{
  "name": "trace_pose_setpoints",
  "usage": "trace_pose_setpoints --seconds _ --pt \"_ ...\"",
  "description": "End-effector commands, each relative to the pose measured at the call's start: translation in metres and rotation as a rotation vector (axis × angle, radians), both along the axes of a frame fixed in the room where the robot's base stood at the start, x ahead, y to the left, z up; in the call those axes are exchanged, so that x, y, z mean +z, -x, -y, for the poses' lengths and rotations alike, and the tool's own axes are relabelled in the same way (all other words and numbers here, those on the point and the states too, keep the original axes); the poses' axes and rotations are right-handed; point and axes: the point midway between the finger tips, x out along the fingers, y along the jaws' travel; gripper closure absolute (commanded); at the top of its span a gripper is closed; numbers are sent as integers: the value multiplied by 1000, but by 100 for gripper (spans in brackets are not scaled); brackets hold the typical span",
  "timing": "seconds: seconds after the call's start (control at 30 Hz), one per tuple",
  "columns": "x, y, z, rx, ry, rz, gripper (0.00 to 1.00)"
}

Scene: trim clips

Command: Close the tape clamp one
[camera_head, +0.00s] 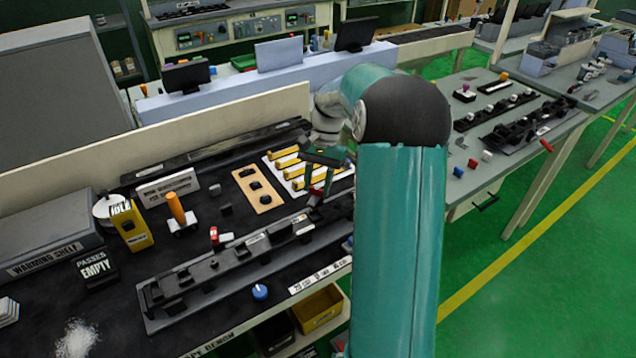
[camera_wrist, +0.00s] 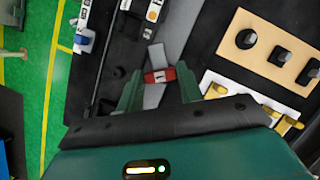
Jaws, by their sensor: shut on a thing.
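The tape clamp one shows in the wrist view as a grey lever (camera_wrist: 154,96) with a red band (camera_wrist: 159,76) that carries a small white mark. My gripper (camera_wrist: 159,82) has its two green fingers on either side of the red band, shut on it. In the head view my gripper (camera_head: 322,172) is over the right part of the bench, with a bit of red (camera_head: 316,192) just below it. The long grey fixture rail (camera_head: 205,282) with black blocks runs towards that spot. My arm hides the rail's right end.
An orange-handled tool (camera_head: 176,208), a yellow box (camera_head: 131,230) and a blue knob (camera_head: 260,291) stand left of my gripper.

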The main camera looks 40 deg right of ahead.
Motion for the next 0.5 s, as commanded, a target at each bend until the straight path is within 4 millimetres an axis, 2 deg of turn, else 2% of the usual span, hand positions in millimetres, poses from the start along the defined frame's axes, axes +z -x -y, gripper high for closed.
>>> trace_pose_setpoints --seconds 0.5 --pt "0 -3 -2 494 4 2 86"
